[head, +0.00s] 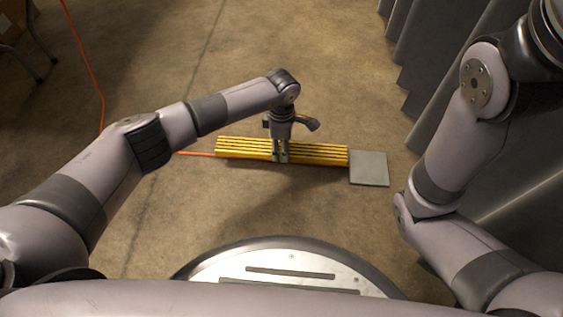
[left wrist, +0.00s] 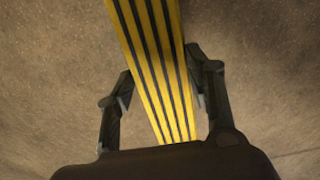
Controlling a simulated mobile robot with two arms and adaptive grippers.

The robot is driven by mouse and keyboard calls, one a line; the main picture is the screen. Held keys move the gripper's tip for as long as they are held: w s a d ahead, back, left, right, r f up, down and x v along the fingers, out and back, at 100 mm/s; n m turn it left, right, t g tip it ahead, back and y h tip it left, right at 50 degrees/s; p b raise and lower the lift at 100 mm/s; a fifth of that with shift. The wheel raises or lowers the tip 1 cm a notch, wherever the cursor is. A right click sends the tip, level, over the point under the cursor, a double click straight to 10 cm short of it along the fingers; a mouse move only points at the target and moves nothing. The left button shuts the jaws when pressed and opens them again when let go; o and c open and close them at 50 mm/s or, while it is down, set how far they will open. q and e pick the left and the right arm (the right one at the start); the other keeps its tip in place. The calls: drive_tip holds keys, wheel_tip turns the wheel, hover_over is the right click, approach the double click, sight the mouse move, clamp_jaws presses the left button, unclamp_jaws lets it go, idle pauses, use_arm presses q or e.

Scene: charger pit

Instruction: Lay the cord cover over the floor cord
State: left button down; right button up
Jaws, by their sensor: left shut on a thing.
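The cord cover (head: 320,155) is a long yellow strip with dark lengthwise grooves. It lies left to right in front of my base in the head view. My left gripper (head: 281,158) points down at its middle and is shut on it. In the left wrist view the cover (left wrist: 152,60) runs between the two fingers (left wrist: 160,100). The orange floor cord (head: 195,153) shows at the cover's left end; beneath the cover it is hidden. I cannot tell whether the cover touches the floor. My right gripper is out of view; only my right arm shows.
A grey square plate (head: 369,168) lies at the cover's right end. More orange cord (head: 90,70) runs up the left side of the floor. Grey upright panels (head: 460,100) stand along the right. Dark legs stand at the upper left. The floor behind the cover is clear.

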use_arm(q)
wheel_tip(320, 180, down, 6)
drive_tip(key=b, duration=0.3)
drive_tip(key=shift+b, duration=0.3)
drive_tip(key=shift+r, duration=0.2)
drive_tip(key=c, duration=0.7)
unclamp_jaws()
drive_tip(key=shift+f, duration=0.15)
drive_tip(key=shift+c, duration=0.2)
wheel_tip(320, 180, up, 12)
drive_tip(key=p, duration=0.9)
drive_tip(key=shift+p, duration=0.3)
